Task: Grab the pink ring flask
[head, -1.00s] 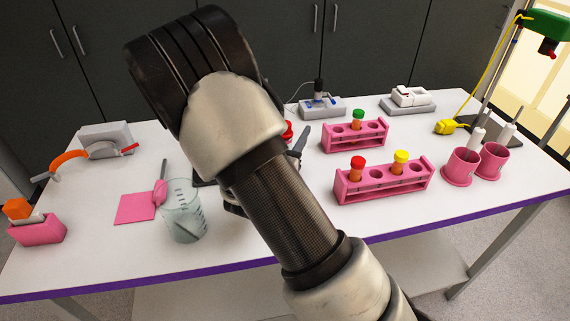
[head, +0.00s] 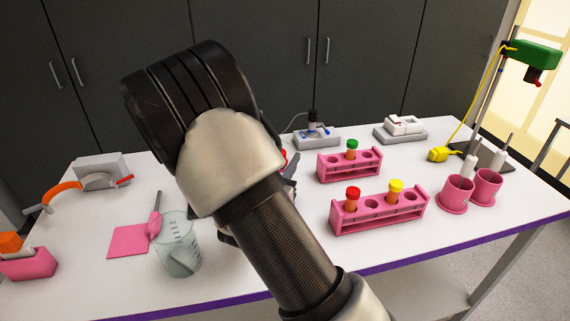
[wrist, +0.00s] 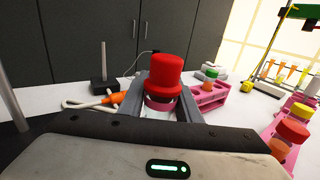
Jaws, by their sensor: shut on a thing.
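The pink ring flask (wrist: 163,78) has a tall red cap and a pink ring below it; its glass body is mostly hidden in the wrist view. My gripper (wrist: 163,104) is shut on it, one grey finger on each side, and the flask stands upright between them. In the head view, my arm hides most of my gripper and the flask; only a bit of the red cap (head: 283,157) and a dark finger show beside the arm.
Two pink racks with capped vials, a front one (head: 380,219) and a back one (head: 322,168), stand right of my arm. Pink cups (head: 455,197) and a stand are farther right. A glass beaker (head: 177,250) and pink mat (head: 124,242) are at left.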

